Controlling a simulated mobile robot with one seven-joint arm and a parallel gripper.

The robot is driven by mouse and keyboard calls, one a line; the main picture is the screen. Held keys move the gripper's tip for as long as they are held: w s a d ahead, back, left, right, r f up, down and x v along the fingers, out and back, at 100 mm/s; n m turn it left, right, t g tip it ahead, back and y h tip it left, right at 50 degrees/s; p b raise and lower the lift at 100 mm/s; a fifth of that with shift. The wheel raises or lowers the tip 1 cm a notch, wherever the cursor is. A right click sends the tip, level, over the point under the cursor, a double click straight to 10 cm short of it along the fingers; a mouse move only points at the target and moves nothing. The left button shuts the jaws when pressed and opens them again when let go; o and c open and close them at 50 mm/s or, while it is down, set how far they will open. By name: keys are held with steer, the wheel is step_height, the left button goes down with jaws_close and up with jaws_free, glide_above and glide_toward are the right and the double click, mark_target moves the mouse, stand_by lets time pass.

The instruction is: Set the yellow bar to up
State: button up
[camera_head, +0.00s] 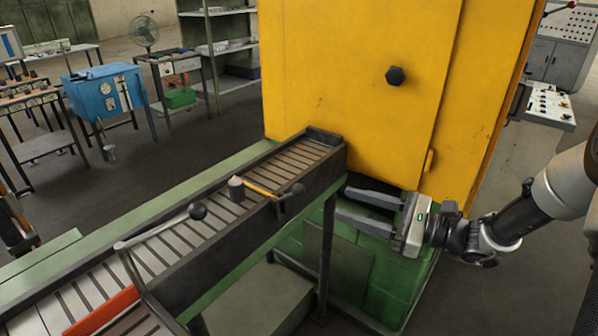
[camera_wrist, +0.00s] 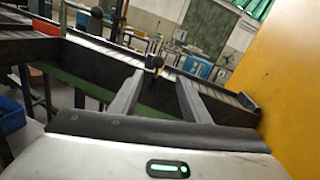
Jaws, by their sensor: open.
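The yellow bar (camera_head: 262,188) is a short thin lever on the conveyor in the head view. In the wrist view, the dark knob (camera_wrist: 154,62) shows just beyond and between the open fingertips of my gripper (camera_wrist: 159,80). The bar behind the knob is mostly hidden there.
The slatted conveyor (camera_head: 190,232) runs to the yellow furnace cabinet (camera_head: 345,80), which stands close behind my gripper. A grey lever with a black knob (camera_head: 197,211) and a red bar (camera_head: 103,311) are further left. A conveyor leg (camera_head: 327,255) stands below.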

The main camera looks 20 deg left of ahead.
steer(key=w+a, duration=0.3)
steer(key=a, duration=1.4)
steer(key=shift+d, duration=0.1)
jaws_close()
